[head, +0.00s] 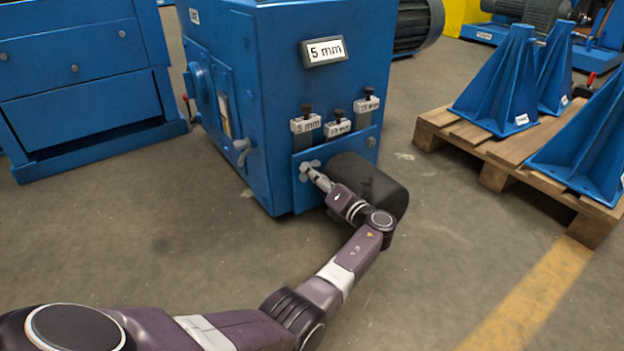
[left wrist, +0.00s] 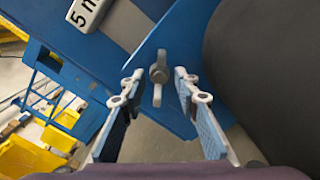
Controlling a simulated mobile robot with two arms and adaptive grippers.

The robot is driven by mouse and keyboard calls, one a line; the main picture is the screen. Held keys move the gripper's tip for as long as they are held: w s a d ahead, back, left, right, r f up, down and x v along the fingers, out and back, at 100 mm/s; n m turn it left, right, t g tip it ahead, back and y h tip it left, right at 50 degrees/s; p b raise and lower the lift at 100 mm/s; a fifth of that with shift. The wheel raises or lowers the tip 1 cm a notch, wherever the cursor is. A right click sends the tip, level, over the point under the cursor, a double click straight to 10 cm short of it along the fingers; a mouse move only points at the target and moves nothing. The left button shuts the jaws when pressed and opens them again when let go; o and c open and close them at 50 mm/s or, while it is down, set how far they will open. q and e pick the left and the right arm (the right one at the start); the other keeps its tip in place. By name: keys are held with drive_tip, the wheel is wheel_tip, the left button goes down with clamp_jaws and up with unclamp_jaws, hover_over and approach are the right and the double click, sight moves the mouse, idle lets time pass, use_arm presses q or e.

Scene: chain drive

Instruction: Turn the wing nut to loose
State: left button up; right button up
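The grey wing nut (head: 306,167) sits on the lower blue plate of the blue machine housing (head: 335,95). In the left wrist view the wing nut (left wrist: 158,73) stands on the blue plate with its wings roughly upright in the picture. My left gripper (head: 316,175) is at the wing nut. In the left wrist view its fingers (left wrist: 158,82) are open, one on each side of the wing nut, with a gap visible on both sides. How deep the nut lies between the fingertips is hard to tell. My right gripper is not in view.
A dark cylinder (head: 375,185) sticks out close to the right of my left gripper. Above are labelled blocks with black knobs, one marked 5 mm (head: 305,124), and a 5 mm sign (head: 324,51). A wooden pallet (head: 500,150) with blue brackets stands at right.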

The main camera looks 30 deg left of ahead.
use_arm(q)
drive_tip(key=shift+w+a+r, duration=0.1)
drive_tip(key=shift+w+a, duration=0.1)
drive_tip(key=shift+a, duration=0.25)
clamp_jaws()
